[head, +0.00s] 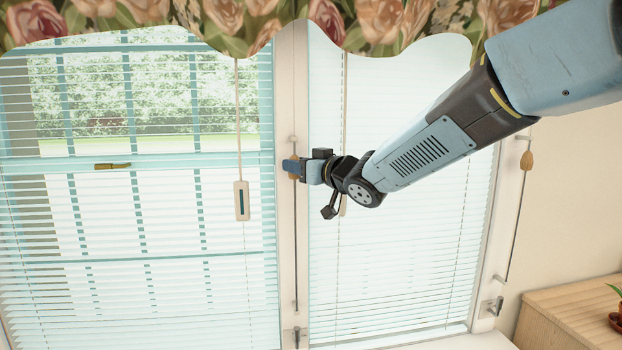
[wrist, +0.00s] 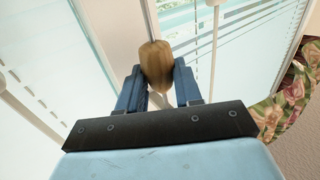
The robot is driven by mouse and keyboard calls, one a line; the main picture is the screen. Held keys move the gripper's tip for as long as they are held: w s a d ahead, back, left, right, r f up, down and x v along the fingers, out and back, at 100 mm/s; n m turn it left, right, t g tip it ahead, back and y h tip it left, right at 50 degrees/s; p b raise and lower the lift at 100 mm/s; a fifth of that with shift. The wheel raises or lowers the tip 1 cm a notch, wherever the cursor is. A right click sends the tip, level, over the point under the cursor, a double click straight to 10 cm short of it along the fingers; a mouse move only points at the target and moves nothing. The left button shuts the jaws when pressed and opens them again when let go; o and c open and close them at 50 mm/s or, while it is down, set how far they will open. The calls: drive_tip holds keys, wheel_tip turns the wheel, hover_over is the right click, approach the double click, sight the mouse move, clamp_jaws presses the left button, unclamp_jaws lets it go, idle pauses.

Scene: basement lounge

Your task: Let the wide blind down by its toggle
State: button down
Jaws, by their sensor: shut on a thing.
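The wide blind (head: 130,225) covers the left window pane, with slats spread down to the picture's lower part; its bottom edge is not clear. The narrower blind (head: 400,250) covers the right pane. A wooden toggle (wrist: 157,62) sits on a thin vertical cord along the middle post, near the cord's upper end. My gripper (head: 291,168) reaches in from the right and is shut on this toggle, mostly hiding it in the head view. In the wrist view the toggle stands between the two blue fingers. A second wooden toggle (head: 526,160) is on a slanted cord at the right frame.
A pale slotted tag (head: 241,201) hangs on a cord before the wide blind. Metal fittings (head: 295,337) sit low on the middle post and on the right frame (head: 492,307). A flowered valance (head: 370,25) hangs above. A wooden cabinet (head: 570,315) stands lower right.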

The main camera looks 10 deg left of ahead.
drive_tip(key=shift+w+d+r, duration=0.1)
drive_tip(key=shift+r, duration=0.2)
drive_tip(key=c, duration=0.7)
unclamp_jaws()
drive_tip(key=shift+c, duration=0.2)
drive_tip(key=shift+f, duration=0.1)
drive_tip(key=v, duration=1.4)
